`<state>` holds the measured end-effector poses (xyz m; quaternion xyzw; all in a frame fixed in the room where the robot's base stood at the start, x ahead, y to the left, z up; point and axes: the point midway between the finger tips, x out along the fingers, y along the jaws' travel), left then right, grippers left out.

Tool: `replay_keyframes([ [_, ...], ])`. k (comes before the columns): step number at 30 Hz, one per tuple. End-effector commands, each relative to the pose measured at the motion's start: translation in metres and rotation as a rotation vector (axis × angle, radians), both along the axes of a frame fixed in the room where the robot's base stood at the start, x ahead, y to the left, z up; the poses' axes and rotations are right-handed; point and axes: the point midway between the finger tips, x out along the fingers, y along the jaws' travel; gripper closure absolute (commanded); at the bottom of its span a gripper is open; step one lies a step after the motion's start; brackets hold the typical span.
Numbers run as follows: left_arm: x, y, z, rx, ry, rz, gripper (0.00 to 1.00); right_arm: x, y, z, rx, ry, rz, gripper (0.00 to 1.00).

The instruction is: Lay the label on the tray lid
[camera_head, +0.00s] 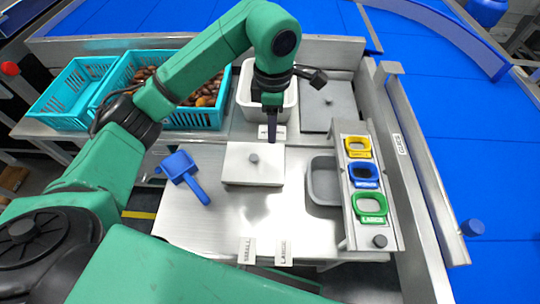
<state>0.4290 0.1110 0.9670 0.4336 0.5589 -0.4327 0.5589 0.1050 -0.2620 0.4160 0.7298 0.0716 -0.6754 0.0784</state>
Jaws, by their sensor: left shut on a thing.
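My left gripper (272,130) comes down from above, behind the pale lid, and is shut on a small white label (281,132). The writing on this label is too small to read, and the fingers cover part of it. The pale, flat lid (237,168) with a grey knob is on the steel table, just in front of the gripper. The label appears behind the lid's far edge; its height is hard to tell. A second, grey lid (316,118) with a knob is at the back right. My right gripper is not in view.
SMALL (246,251) and LARGE (284,252) labels are at the table's front edge. A blue scoop (182,168) lies left. A grey tray (323,184) and a rack of yellow, blue and green frames (369,204) stand right. A white bin (243,88) and turquoise crates (66,92) are behind.

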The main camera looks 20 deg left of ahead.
Motion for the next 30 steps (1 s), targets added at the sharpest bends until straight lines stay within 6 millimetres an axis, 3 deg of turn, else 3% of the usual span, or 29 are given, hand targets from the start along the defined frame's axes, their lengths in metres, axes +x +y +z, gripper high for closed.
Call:
replay_keyframes([
  [9,-0.001,0.0,-0.067,0.001,0.004,-0.001,1.0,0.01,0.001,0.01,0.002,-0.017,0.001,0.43],
  [21,-0.001,0.0,-0.126,0.0,0.003,-0.001,1.0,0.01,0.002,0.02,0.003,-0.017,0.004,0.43],
  [30,0.0,0.0,-0.134,0.001,-0.002,-0.002,1.0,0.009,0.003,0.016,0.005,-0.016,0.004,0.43],
])
